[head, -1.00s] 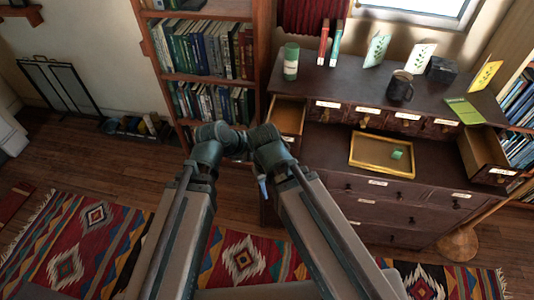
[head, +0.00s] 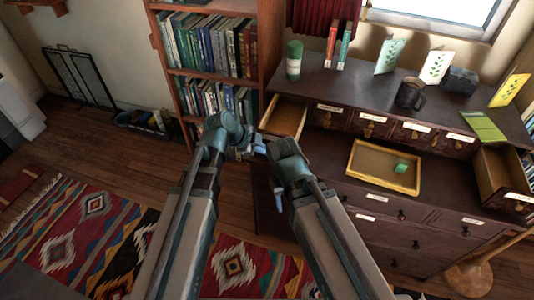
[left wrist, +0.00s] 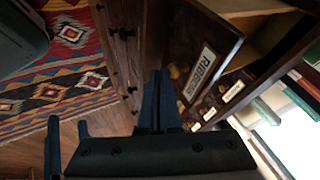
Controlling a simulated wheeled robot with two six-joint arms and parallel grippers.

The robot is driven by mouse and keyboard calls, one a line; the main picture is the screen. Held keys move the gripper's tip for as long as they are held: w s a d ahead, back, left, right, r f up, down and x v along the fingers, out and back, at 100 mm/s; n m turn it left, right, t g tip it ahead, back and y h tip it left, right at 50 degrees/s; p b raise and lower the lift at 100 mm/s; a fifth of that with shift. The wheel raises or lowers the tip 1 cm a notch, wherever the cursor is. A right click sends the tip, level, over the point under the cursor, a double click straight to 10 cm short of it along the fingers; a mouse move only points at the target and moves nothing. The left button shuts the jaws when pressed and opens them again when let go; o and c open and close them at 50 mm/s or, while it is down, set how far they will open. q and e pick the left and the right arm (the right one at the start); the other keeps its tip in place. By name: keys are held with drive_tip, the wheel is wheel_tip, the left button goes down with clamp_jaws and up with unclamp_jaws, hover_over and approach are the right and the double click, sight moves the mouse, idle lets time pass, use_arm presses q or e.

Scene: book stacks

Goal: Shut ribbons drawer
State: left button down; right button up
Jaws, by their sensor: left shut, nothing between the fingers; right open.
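The ribbons drawer is pulled out at the left end of the dark cabinet's upper row in the head view (head: 284,116). In the left wrist view its dark front (left wrist: 182,50) carries a white label reading RIBBONS, with a small knob beside it. My left gripper (left wrist: 158,76) is shut and empty, its tips close to the drawer front's near edge; I cannot tell if they touch. In the head view it shows small (head: 259,147), just in front of the drawer. My right gripper (head: 278,192) is open and empty, lower, pointing down; its fingers appear at lower left in the left wrist view.
Another drawer (head: 497,180) stands open at the cabinet's right end. A yellow tray (head: 357,168) with a green item (head: 401,167) lies between them. A green canister (head: 293,62) and a dark mug (head: 410,94) stand on top. A bookshelf (head: 222,85) adjoins at left.

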idle(0.3)
use_arm(q)
drive_tip(key=w+d, duration=0.2)
drive_tip(key=w, duration=0.5)
drive_tip(key=w+d, duration=0.2)
drive_tip(key=w, duration=0.5)
drive_tip(key=w+d, duration=0.2)
drive_tip(key=w, duration=0.4)
drive_tip(key=shift+w+d, duration=0.35)
drive_tip(key=shift+w, duration=0.3)
drive_tip(key=shift+d+r, duration=0.1)
